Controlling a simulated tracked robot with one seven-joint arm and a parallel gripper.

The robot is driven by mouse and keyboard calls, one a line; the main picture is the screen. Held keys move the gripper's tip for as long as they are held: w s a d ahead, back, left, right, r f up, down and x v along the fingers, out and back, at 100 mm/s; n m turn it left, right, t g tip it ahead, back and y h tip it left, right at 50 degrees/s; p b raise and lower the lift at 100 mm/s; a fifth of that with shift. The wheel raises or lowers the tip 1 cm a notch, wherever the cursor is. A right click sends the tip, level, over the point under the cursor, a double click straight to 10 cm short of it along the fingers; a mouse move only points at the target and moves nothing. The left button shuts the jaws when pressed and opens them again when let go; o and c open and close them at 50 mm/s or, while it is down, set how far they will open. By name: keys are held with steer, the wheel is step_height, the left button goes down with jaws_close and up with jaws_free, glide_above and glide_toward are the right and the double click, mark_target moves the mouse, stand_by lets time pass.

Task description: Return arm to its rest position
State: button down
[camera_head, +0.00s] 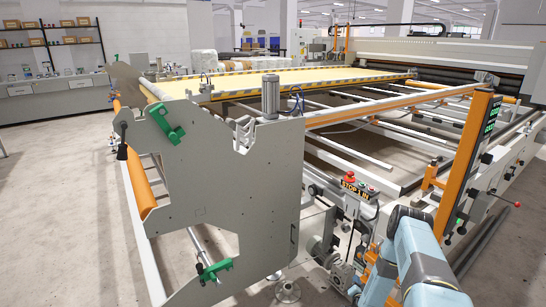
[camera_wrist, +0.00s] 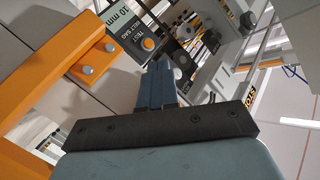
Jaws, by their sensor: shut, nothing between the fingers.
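My arm (camera_head: 418,255), in light blue and grey segments, is bent at the lower right of the head view, in front of the machine's orange post. My gripper (camera_wrist: 162,70) shows in the middle of the wrist view, its blue fingers together beyond a black bar, with nothing between them. Past the fingertips is a dark panel (camera_wrist: 150,42) with a "TEST BELT SAG 10 mm" label and an orange-ringed button. I cannot tell whether the fingers touch anything. In the head view the fingers cannot be made out.
A large grey end plate (camera_head: 215,190) with green clamps stands left of my arm. The orange post (camera_head: 462,150) with green displays and a STOP box (camera_head: 358,187) with a red button are close to the arm. Open floor (camera_head: 60,220) lies at the left.

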steer(key=w+r+n+g+y, duration=0.1)
steer(key=w+r, duration=0.3)
steer(key=r, duration=0.4)
steer(key=w+r+n, duration=0.1)
steer(key=w+r, duration=0.4)
steer(key=r, duration=0.4)
steer(key=w+r+n+g+y, duration=0.15)
steer(key=w+r, duration=0.25)
steer(key=r, duration=0.4)
steer(key=s+a+r+n+g, duration=0.1)
steer(key=s+a+r, duration=0.15)
steer(key=r, duration=1.05)
steer(key=s+a+r+n+g, duration=0.1)
steer(key=s+a+r, duration=0.15)
steer(key=r, duration=1.05)
steer(key=s+a+r+n+g, duration=0.1)
steer(key=s+a+r, duration=0.2)
steer(key=s+r, duration=0.7)
steer(key=s+a+r+n+g, duration=0.1)
steer(key=s+a+r+g, duration=0.15)
steer(key=s+r, duration=0.7)
steer(key=s+a+r+g, duration=0.1)
steer(key=s+a+r, duration=0.1)
steer(key=s, duration=1.2)
steer(key=s+a+r+n+g, duration=0.1)
steer(key=s+a+r, duration=0.1)
steer(key=s, duration=1.3)
steer(key=shift+a+r, duration=0.2)
steer(key=shift+r, duration=0.2)
